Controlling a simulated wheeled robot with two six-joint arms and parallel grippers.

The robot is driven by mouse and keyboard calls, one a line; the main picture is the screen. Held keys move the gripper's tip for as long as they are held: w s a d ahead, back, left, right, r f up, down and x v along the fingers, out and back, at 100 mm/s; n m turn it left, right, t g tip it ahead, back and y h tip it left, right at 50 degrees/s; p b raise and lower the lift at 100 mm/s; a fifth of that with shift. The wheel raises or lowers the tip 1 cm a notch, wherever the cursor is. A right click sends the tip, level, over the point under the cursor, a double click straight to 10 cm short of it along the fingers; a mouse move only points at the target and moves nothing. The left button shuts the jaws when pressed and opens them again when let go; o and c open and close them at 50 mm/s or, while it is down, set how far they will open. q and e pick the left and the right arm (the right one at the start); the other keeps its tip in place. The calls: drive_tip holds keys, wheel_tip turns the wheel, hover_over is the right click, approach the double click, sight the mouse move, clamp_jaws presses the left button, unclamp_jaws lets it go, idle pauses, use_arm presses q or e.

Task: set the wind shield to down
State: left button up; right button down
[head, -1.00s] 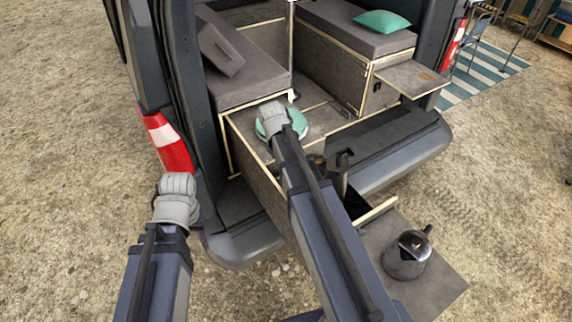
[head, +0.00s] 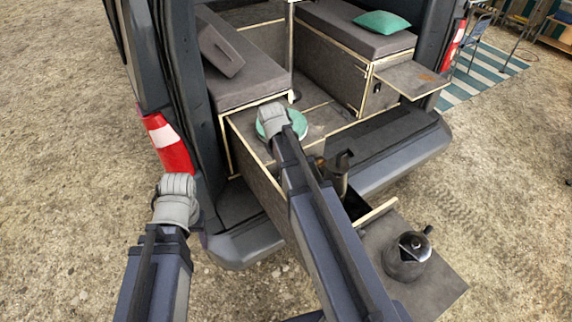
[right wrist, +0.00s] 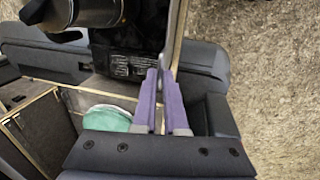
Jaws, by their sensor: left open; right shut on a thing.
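A thin grey upright strip, apparently the wind shield (right wrist: 178,35), shows nearly edge-on in the right wrist view. My right gripper (right wrist: 163,75) has its two purple fingers close together at its near end and is shut on it. In the head view my right forearm and wrist reach over the pulled-out drawer, hiding the fingers and most of the shield. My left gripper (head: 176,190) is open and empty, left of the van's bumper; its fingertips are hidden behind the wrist.
A teal round dish (head: 298,125) lies on the drawer top under my right wrist. A dark cylinder (head: 337,175) stands right of my forearm. A kettle (head: 407,257) stands on the front shelf (head: 440,290). The bumper (head: 410,160) runs behind. Gravel at left is clear.

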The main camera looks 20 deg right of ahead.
idle(0.6)
wheel_tip(320, 180, down, 12)
drive_tip(key=b, duration=1.2)
drive_tip(key=shift+f, duration=0.25)
drive_tip(key=shift+r, duration=0.1)
drive_tip(key=c, duration=1)
unclamp_jaws()
drive_tip(key=shift+o, duration=0.2)
drive_tip(key=shift+r, duration=0.15)
